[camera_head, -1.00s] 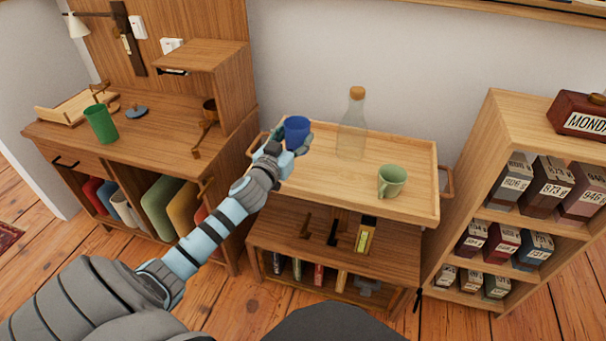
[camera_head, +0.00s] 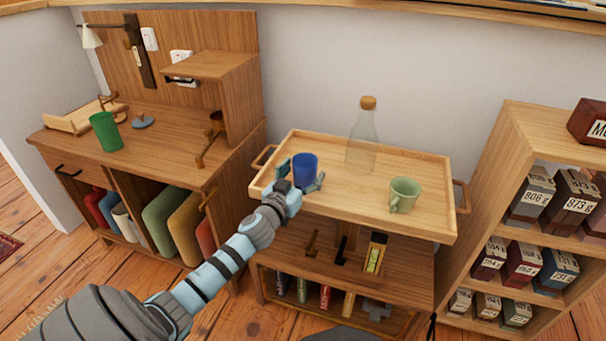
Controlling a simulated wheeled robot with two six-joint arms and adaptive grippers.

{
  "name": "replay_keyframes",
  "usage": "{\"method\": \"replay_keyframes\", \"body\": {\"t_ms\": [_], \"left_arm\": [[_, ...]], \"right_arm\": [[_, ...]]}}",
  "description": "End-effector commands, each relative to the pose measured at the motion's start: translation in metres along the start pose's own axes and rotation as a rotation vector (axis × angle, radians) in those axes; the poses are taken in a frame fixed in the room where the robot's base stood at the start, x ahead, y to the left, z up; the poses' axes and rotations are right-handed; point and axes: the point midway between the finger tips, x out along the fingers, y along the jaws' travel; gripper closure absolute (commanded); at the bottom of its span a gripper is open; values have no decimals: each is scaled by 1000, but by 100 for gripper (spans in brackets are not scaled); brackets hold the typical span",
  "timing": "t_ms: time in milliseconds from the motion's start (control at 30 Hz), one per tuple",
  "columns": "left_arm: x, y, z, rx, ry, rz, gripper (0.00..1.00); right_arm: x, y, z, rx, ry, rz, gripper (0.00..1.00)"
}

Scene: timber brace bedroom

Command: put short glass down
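The short blue glass (camera_head: 305,168) stands upright on the left part of the wooden tray top (camera_head: 340,200) of the trolley. My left gripper (camera_head: 301,177) is at the near side of the glass. Its fingers are spread apart, one to the left of the glass and one at its lower right, and it looks open. Whether a finger still touches the glass I cannot tell. My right gripper is out of view.
On the tray, a clear corked bottle (camera_head: 362,140) stands behind and right of the glass, and a green mug (camera_head: 403,194) stands farther right. A green tumbler (camera_head: 105,131) is on the desk (camera_head: 165,145) at left. A shelf of boxes (camera_head: 520,130) is at right.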

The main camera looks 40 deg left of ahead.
Motion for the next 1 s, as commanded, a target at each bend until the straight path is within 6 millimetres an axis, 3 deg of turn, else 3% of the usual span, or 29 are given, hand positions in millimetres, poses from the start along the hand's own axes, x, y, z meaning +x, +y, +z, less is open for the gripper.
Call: {"method": "replay_keyframes", "body": {"t_ms": [333,700,900,967,1000], "left_arm": [[-10,0,1,4,0,1,26],[-87,0,1,4,-2,2,26],[-116,0,1,3,-2,-1,26],[-121,-3,10,7,-25,-19,26],[-125,-9,26,16,-65,-52,26]], "right_arm": [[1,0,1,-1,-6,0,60],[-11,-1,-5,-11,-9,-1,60],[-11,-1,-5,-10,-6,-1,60],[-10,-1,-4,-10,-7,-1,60],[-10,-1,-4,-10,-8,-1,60]]}}
